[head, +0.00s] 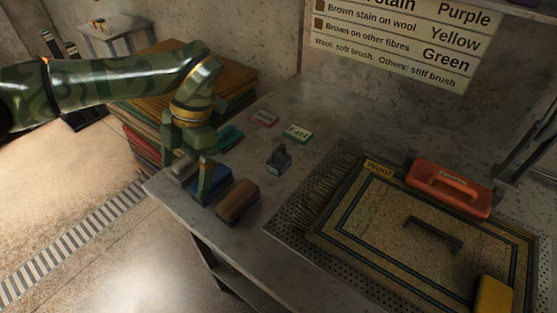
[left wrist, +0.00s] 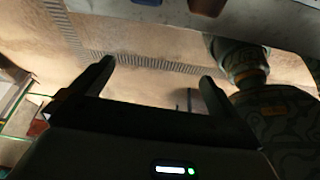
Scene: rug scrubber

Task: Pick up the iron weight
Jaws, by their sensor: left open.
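A small dark grey block with a raised handle-like top (head: 279,157), which looks like the iron weight, stands on the grey table, left of the rug. My left gripper (head: 190,165) is open over the table's left end, to the left of that block and apart from it, among several small brush-like blocks. In the left wrist view, its two fingers (left wrist: 155,82) stand wide apart with nothing between them. The dark block cannot be made out in the left wrist view. My right gripper is not in view.
A brown block (head: 238,202) and a blue block (head: 214,187) sit by the left gripper.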

